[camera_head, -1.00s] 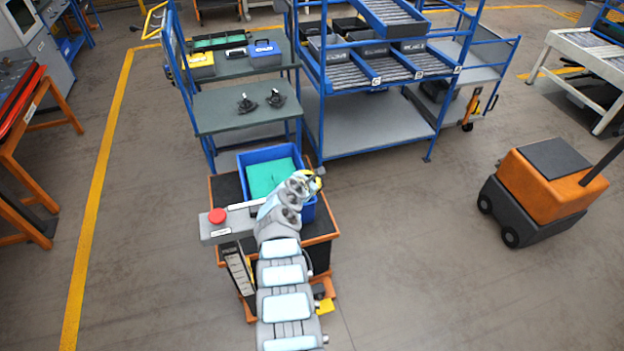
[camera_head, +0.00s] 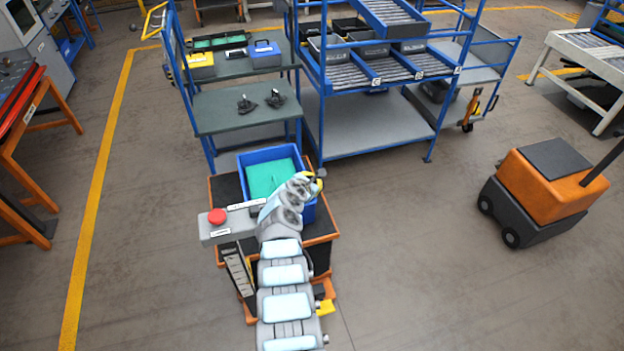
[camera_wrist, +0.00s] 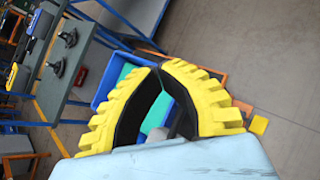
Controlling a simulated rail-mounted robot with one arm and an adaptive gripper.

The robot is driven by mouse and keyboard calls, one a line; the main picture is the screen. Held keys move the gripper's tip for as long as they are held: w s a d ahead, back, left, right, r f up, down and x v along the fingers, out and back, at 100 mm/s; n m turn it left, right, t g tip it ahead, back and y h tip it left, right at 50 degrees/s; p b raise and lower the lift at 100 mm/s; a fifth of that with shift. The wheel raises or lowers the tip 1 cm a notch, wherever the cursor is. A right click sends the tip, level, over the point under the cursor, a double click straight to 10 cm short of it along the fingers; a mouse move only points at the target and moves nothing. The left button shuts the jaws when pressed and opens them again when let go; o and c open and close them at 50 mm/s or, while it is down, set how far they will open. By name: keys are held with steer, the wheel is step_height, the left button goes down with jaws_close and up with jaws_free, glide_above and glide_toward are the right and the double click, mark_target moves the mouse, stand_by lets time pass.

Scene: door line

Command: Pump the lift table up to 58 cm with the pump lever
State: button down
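The lift table (camera_head: 322,239), with a dark top and orange edges, stands at lower centre in the head view. A blue tote (camera_head: 244,161) with a teal lining sits on it. A grey box with a red button (camera_head: 217,216) is at its left. My arm covers much of the table. My gripper (camera_wrist: 162,68) has yellow ribbed fingers with dark pads; the tips meet in the wrist view, with the tote seen behind them. I see nothing clearly held. In the head view the gripper (camera_head: 320,179) is above the tote's right side. I cannot clearly pick out the pump lever.
A blue shelf unit (camera_head: 230,108) and a roller rack (camera_head: 375,125) stand behind the table. An orange cart (camera_head: 546,185) is at the right. An orange-framed bench (camera_head: 45,115) is at the left. The floor between table and cart is clear.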

steer(key=shift+d+f+b, duration=0.3)
steer(key=shift+f+b, duration=0.15)
steer(key=shift+f, duration=0.3)
stand_by(0.8)
steer(key=shift+r, duration=0.1)
stand_by(0.4)
steer(key=shift+s+a+r+p, duration=0.1)
steer(key=shift+a+r+p, duration=0.3)
steer(key=shift+r+p, duration=0.8)
steer(key=shift+s+a+r+p, duration=0.1)
steer(key=shift+a+r+p, duration=0.3)
steer(key=shift+r+p, duration=0.8)
steer(key=shift+s+a+r+p, duration=0.1)
steer(key=shift+a+r+p, duration=0.3)
steer(key=shift+r+p, duration=0.75)
steer(key=shift+f+p, duration=0.15)
steer(key=shift+p, duration=0.2)
steer(key=r+p, duration=0.1)
steer(key=a+r+p, duration=0.1)
steer(key=r+p, duration=0.2)
steer(key=p, duration=0.1)
steer(key=shift+s+a+r, duration=0.2)
steer(key=shift+a+r, duration=0.05)
steer(key=shift+a, duration=0.1)
steer(key=shift+f, duration=0.1)
